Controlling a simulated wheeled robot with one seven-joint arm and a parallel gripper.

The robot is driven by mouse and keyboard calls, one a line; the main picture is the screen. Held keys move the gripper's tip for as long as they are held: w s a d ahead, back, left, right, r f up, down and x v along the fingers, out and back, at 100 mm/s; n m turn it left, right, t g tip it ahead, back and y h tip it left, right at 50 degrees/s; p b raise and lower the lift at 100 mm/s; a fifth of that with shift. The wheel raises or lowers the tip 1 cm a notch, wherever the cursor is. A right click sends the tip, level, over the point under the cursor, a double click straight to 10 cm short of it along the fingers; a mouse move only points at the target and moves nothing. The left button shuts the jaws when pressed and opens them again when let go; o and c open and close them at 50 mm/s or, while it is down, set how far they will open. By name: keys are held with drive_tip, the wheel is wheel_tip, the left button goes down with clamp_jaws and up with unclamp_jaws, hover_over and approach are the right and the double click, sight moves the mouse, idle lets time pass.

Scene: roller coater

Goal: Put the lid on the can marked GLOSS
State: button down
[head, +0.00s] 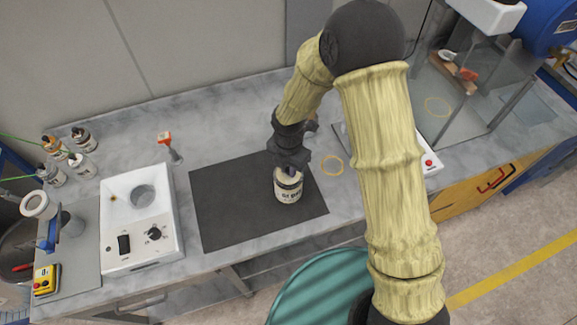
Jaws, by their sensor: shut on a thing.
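A can with a pale label (288,189) stands upright on the dark mat, right of the mat's middle. Dark lettering on its label is partly legible and looks like GLOSS. My gripper (289,168) points down right over the can's top, shut on what appears to be the lid. The fingers and the small size hide most of the lid and the can's mouth. I cannot tell whether the lid touches the rim or is seated.
The dark mat (225,211) is otherwise bare. A white device with a round well (140,245) stands left of it, with an orange-topped tool (168,145) behind. Several small bottles (72,152) stand at far left. A clear-walled enclosure (447,106) is at right.

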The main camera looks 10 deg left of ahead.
drive_tip(key=shift+f, duration=0.1)
idle(0.8)
drive_tip(key=c, duration=0.8)
unclamp_jaws()
drive_tip(key=shift+r+p, duration=3)
drive_tip(key=shift+r, duration=0.55)
drive_tip(key=shift+c, duration=0.2)
clamp_jaws()
